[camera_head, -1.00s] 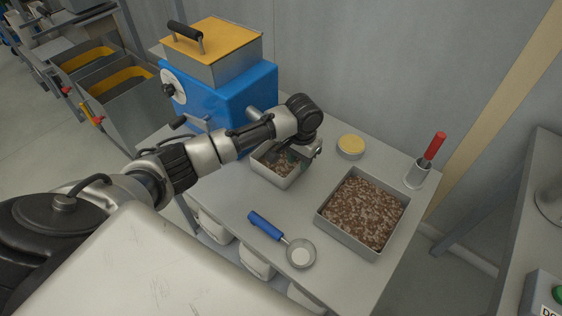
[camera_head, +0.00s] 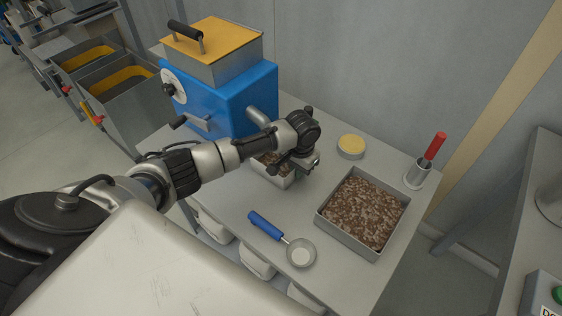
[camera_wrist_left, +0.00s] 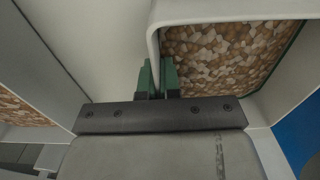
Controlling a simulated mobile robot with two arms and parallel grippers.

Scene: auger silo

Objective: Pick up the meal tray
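The small grey metal tray (camera_head: 268,174) holds brown and pale coarse meal and stands on the table in front of the blue mill. My left arm covers much of it in the head view. My left gripper (camera_head: 296,166) is over its right side. In the left wrist view the tray's pale rim (camera_wrist_left: 225,17) shows with meal inside. The green fingers of my left gripper (camera_wrist_left: 157,80) are close together there, one on each side of the tray wall, and look shut on it. My right gripper is not in view.
A larger tray of meal (camera_head: 321,212) stands to the right. A blue-handled sieve (camera_head: 300,252) lies in front, a yellow-topped round tin (camera_head: 351,146) behind, and a red-handled tool in a metal cup (camera_head: 417,176) at the back right. The blue mill (camera_head: 232,105) stands behind.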

